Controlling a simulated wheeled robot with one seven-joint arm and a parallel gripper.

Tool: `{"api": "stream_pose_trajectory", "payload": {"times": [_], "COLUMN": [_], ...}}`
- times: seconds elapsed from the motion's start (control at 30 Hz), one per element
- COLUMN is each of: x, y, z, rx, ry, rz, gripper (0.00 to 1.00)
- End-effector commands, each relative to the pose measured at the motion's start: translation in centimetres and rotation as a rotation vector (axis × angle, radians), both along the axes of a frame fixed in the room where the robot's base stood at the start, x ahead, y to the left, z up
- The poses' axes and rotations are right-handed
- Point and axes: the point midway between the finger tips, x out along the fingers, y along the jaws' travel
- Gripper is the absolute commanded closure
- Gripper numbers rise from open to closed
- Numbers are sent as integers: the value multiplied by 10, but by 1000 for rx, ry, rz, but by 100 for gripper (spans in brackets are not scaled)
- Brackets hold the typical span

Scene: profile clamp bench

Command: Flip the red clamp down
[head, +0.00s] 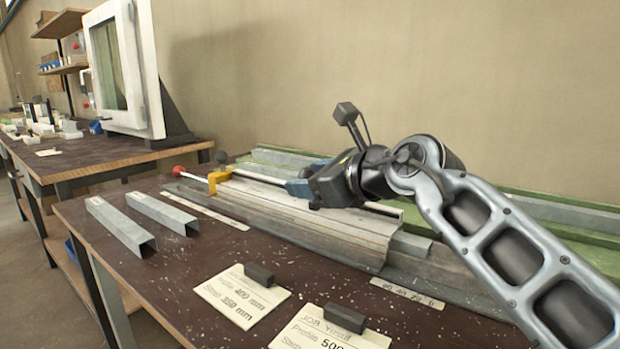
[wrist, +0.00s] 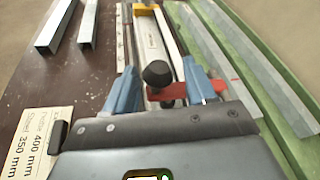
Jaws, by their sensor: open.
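In the wrist view, the red clamp (wrist: 176,93) shows as a red part with a round black knob that points toward the camera. It lies between the two blue fingers of my open gripper (wrist: 160,72). The right finger is very close to the red part; I cannot tell whether they touch. In the head view, my gripper (head: 300,188) is low over the profile bed (head: 290,222), and the clamp is hidden behind it. How far the clamp is tilted cannot be told.
A yellow block (head: 219,178) with a red ball knob (head: 178,171) stands at the bed's far left end. Two metal channels (head: 128,227) lie at the left. Cards (head: 241,295) lie in front. A green rail (head: 560,232) runs behind. A white frame (head: 125,65) stands on another bench.

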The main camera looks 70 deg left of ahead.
Motion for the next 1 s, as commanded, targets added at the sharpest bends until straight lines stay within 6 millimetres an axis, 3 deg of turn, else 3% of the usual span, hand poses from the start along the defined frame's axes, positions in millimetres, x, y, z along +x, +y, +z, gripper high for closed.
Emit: {"api": "stream_pose_trajectory", "payload": {"times": [0.43, 1.0], "x": [21, 22], "y": [-60, -65], "z": [17, 18], "rx": [-2, -3], "ry": [0, 1], "rz": [-4, -2], "gripper": [45, 45]}}
